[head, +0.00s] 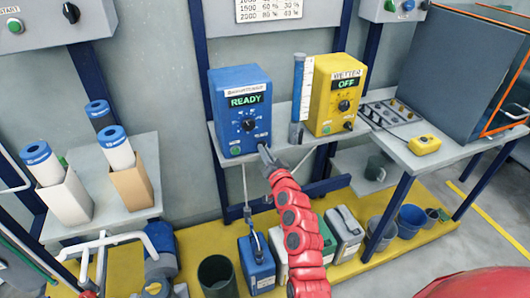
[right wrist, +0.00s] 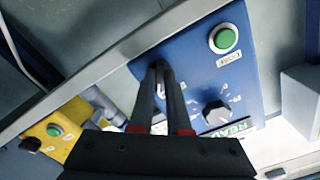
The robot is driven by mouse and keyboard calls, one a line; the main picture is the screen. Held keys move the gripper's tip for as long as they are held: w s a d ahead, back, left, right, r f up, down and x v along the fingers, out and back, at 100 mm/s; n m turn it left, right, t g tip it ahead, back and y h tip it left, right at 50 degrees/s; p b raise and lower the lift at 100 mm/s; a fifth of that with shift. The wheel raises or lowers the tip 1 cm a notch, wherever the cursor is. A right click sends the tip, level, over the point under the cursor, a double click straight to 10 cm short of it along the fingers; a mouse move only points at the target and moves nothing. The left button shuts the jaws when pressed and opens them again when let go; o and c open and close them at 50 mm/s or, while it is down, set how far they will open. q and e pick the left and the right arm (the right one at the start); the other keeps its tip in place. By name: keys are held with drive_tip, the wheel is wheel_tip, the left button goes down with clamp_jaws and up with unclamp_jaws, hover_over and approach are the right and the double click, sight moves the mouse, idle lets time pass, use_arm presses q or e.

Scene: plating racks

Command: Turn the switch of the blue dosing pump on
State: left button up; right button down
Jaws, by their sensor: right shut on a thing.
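The blue dosing pump (head: 240,108) stands on a shelf, its lit display (head: 244,100) reading READY. It also fills the middle of the right wrist view (right wrist: 258,85), upside down, with a green button (right wrist: 224,39) and a dark dial (right wrist: 215,112). My right gripper (head: 265,152) is at the lower right corner of the pump's front. In the right wrist view its fingertips (right wrist: 162,68) are close together against the panel, shut on what looks like the pump's small switch. The fingers hide most of the switch, so its position cannot be told. My left gripper is not in view.
The shelf edge (right wrist: 110,70) runs close to my right gripper. Canisters (head: 257,262) and buckets stand on the yellow platform (head: 193,240) below.

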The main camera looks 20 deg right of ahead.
drive_tip(key=c, duration=0.9)
unclamp_jaws()
drive_tip(key=s, duration=0.5)
drive_tip(key=s+b, duration=0.1)
drive_tip(key=s, duration=1.1)
drive_tip(key=shift+s+d, duration=0.25)
